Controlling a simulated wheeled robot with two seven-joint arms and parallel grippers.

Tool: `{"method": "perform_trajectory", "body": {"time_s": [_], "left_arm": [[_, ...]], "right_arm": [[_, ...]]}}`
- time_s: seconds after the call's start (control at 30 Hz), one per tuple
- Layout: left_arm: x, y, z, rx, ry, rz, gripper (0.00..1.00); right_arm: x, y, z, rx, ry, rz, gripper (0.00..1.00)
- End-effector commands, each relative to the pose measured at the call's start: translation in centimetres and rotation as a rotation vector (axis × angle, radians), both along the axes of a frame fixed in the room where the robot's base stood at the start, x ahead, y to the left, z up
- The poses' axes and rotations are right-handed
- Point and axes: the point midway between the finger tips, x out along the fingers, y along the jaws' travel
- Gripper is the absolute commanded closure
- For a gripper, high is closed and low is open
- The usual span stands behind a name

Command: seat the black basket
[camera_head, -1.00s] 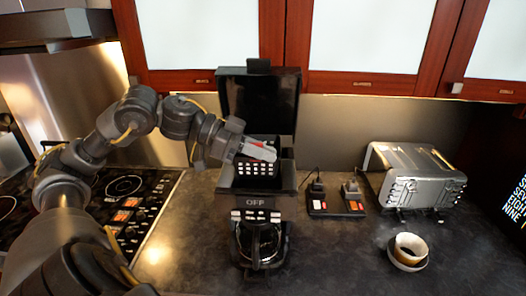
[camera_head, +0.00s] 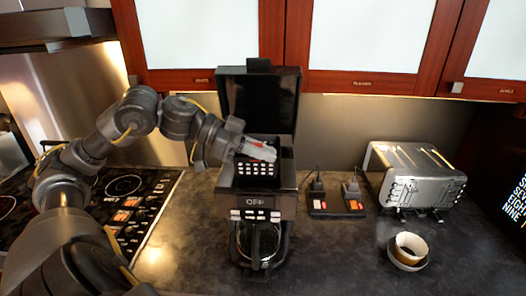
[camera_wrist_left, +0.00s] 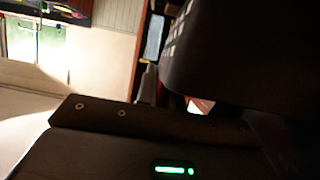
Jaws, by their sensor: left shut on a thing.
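The black basket (camera_head: 254,170), dark with rows of light slots, is at the open top of the black coffee maker (camera_head: 262,205). My left gripper (camera_head: 263,151) is over the basket's upper part and shut on it. The basket's lower part is hidden, so I cannot tell whether it rests fully in the opening. In the left wrist view, the dark rounded body with light slots at the upper right looks like the basket (camera_wrist_left: 225,55). The coffee maker's lid (camera_head: 258,98) stands open behind. A glass carafe (camera_head: 260,242) sits below. My right gripper is out of view.
A stove (camera_head: 127,208) is on the left. The front right counter is mostly clear.

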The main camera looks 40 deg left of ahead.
Motion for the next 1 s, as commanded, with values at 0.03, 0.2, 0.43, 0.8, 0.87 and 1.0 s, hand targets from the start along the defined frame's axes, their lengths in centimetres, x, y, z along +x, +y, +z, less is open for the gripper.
{"method": "perform_trajectory", "body": {"time_s": [0.03, 0.2, 0.43, 0.8, 0.87, 1.0], "left_arm": [[0.0, 0.0, -0.2, -0.001, -0.001, 0.000, 1.00], [0.0, 0.0, -0.7, -0.001, -0.001, 0.000, 1.00], [0.0, 0.0, -1.2, -0.001, -0.001, 0.000, 1.00], [0.0, 0.0, -2.2, 0.000, 0.000, 0.000, 1.00], [0.0, 0.0, -2.3, 0.000, 0.000, 0.000, 1.00], [0.0, 0.0, -2.7, 0.000, 0.000, 0.000, 1.00]], "right_arm": [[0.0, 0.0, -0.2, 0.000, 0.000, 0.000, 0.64], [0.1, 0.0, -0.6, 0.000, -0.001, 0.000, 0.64], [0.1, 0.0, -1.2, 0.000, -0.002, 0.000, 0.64], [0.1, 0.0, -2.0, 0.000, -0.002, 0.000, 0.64], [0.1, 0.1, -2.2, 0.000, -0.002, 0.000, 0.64], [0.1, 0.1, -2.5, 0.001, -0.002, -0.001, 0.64]]}}
